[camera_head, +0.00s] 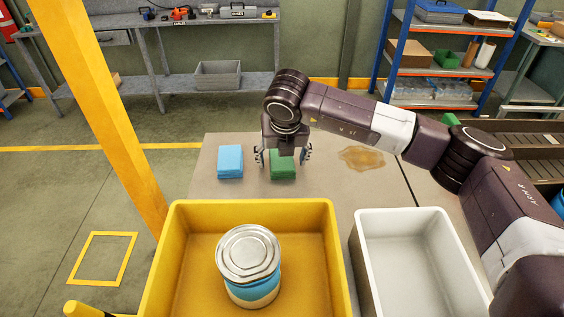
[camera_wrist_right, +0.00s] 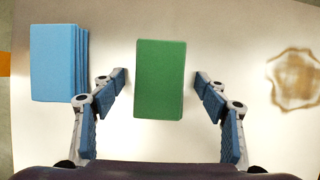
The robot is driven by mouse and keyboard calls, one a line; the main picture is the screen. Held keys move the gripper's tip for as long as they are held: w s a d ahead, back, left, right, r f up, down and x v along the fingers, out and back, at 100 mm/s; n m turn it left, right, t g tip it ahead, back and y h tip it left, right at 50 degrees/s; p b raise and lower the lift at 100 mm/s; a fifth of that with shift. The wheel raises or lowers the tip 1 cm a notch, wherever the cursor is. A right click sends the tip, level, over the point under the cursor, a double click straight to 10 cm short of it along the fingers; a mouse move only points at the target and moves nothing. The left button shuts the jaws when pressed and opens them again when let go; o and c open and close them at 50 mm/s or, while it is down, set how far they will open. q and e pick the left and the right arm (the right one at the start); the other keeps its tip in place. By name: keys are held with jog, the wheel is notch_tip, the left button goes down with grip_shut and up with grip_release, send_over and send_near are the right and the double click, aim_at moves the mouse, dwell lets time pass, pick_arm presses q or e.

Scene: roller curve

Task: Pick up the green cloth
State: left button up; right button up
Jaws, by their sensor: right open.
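The green cloth (camera_head: 284,171) is a folded stack lying on the grey table, partly hidden behind my right gripper in the head view. In the right wrist view the green cloth (camera_wrist_right: 160,80) lies between the two fingers, with a gap on each side. My right gripper (camera_head: 283,158) is open and points down above the cloth. Its fingertips also show in the right wrist view (camera_wrist_right: 160,82), touching nothing. My left gripper is not in view.
A blue folded cloth (camera_head: 230,161) lies just left of the green one. A brown stain (camera_head: 362,158) is on the table to the right. A yellow bin (camera_head: 178,228) with a large can (camera_head: 249,262) and an empty white bin (camera_head: 408,214) stand nearer.

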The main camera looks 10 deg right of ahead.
aim_at(282, 159)
jog(key=c, duration=1.2)
jog(key=shift+r, duration=0.1)
jog(key=shift+r+p, duration=0.35)
jog(key=shift+p, duration=0.4)
notch_tip(282, 159, up, 6)
jog(key=b, duration=0.3)
jog(key=shift+w+r, duration=0.1)
jog(key=shift+r+b, duration=1.65)
jog(key=shift+r, duration=5.1)
